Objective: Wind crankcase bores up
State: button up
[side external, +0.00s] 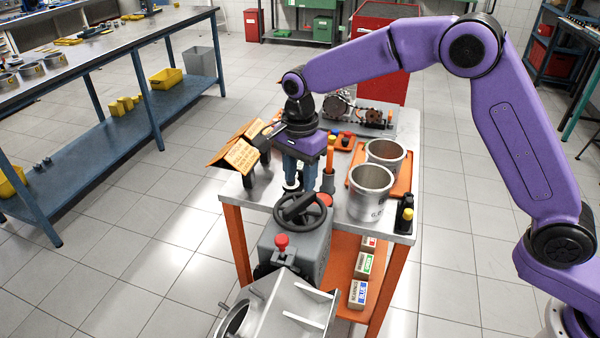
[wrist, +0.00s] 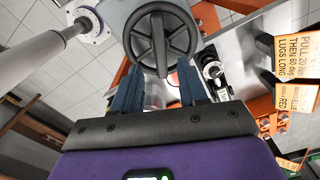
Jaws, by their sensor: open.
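The black handwheel (side external: 298,208) sits on top of a grey gearbox housing (side external: 291,248) at the cart's near end. The grey metal crankcase (side external: 285,310) is in front of the housing, partly cut off by the bottom edge; part of its bore opening shows at lower left. My gripper (side external: 299,186) points down just behind the wheel, its blue fingers apart with nothing visibly held. In the wrist view, the wheel (wrist: 158,38) lies beyond the gap between my open fingers (wrist: 158,88). Whether the fingers touch the wheel cannot be told.
A red knob (side external: 281,241) stands on the housing. Two metal cylinders (side external: 371,190) stand on the cart, right of my gripper, by an orange tray (side external: 402,178). Orange instruction cards (side external: 240,156) stand left of my gripper. Small boxes (side external: 358,293) lie on the lower shelf.

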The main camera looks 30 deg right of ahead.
aim_at(300, 200)
jog(key=shift+m, duration=0.4)
jog(key=shift+f, duration=3.25)
grip_shut()
